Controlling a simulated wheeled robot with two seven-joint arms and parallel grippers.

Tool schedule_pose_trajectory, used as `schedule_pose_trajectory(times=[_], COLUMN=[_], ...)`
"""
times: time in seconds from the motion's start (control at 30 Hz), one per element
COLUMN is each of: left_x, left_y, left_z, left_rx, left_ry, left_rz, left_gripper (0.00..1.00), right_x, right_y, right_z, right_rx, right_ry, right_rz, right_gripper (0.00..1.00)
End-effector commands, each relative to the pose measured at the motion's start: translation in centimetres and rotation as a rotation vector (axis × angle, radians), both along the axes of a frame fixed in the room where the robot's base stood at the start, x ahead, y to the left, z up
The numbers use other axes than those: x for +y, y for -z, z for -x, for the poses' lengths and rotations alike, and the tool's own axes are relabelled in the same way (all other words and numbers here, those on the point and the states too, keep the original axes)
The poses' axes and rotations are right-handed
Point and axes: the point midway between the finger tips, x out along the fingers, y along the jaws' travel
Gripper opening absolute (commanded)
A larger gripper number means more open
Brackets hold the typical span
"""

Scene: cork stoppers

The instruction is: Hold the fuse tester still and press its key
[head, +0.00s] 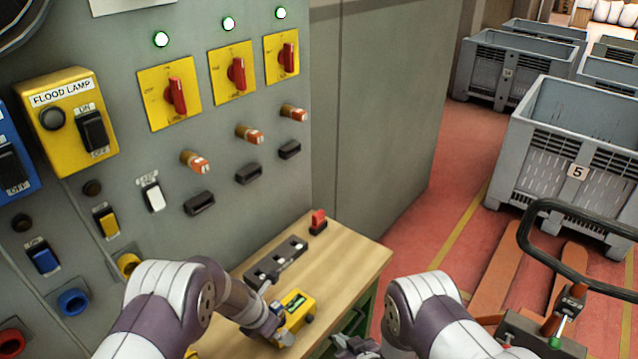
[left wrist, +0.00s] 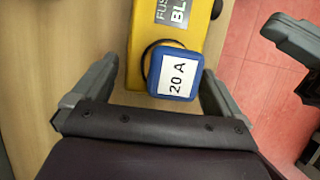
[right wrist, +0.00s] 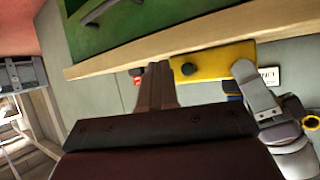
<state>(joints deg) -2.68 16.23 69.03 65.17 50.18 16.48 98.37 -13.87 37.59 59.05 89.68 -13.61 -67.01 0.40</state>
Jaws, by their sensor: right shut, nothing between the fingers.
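The yellow fuse tester (head: 297,308) lies on the wooden bench top. In the left wrist view the fuse tester (left wrist: 192,35) has a blue block marked 20 A (left wrist: 175,74) at its near end. My left gripper (head: 270,330) has its fingers on either side of that end. In the left wrist view my left gripper (left wrist: 160,75) is open, with a narrow gap at the left finger. A dark round key (right wrist: 188,69) shows on the tester in the right wrist view. My right gripper (right wrist: 158,68) is shut and empty, its tips beside the key, apart from it.
The control panel (head: 220,130) rises behind the bench. A green drawer front (right wrist: 130,25) is below the bench edge. Grey crates (head: 575,150) stand on the red floor at right.

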Motion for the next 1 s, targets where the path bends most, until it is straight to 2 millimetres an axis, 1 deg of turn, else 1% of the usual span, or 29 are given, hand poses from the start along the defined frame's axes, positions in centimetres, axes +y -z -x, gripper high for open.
schedule_pose_trajectory(times=[0.13, 0.23, 0.5, 0.6, 0.7, 0.77, 0.83, 0.87, 0.9, 0.93, 0.97, 1.0], left_x=[0.0, 0.3, 2.0, 2.4, 2.7, 2.8, 2.9, 2.9, 3.1, 3.3, 3.6, 3.9], left_y=[-0.2, -1.3, -7.8, -9.6, -10.7, -10.9, -11.0, -10.6, -10.3, -10.4, -10.7, -11.3], left_z=[0.0, 0.3, 2.4, 3.1, 3.5, 3.6, 3.9, 4.5, 5.9, 7.0, 8.2, 9.9], left_rx=[0.0, -0.001, -0.004, -0.002, -0.002, -0.01, -0.039, -0.046, -0.055, -0.067, -0.082, -0.105], left_ry=[0.0, 0.0, -0.002, -0.001, 0.002, 0.038, 0.184, 0.294, 0.485, 0.66, 0.855, 1.136], left_rz=[0.0, 0.001, 0.0, 0.001, -0.001, -0.012, -0.062, -0.1, -0.161, -0.214, -0.269, -0.341], left_gripper=[1.0, 1.0, 1.0, 1.0, 1.0, 1.0, 1.0, 1.0, 1.0, 1.0, 1.0, 1.0], right_x=[0.0, 0.0, 0.0, 0.0, 0.0, 0.0, -0.5, -1.1, -2.2, -3.1, -4.2, -5.9], right_y=[0.0, 0.0, 0.0, 0.0, 0.0, 0.1, 1.6, 3.0, 4.7, 5.1, 4.7, 3.2], right_z=[0.0, 0.0, 0.0, 0.0, 0.0, 0.0, 0.9, 2.2, 4.4, 5.8, 6.9, 8.4], right_rx=[0.0, 0.0, 0.0, 0.0, 0.0, 0.004, 0.077, 0.153, 0.283, 0.385, 0.484, 0.614], right_ry=[0.0, 0.0, 0.0, 0.0, 0.0, 0.0, 0.001, 0.006, 0.016, 0.029, 0.048, 0.083], right_rz=[0.0, 0.0, 0.0, 0.0, 0.0, 0.002, 0.041, 0.077, 0.139, 0.189, 0.238, 0.297], right_gripper=[0.0, 0.0, 0.0, 0.0, 0.0, 0.0, 0.0, 0.0, 0.0, 0.0, 0.0, 0.0])
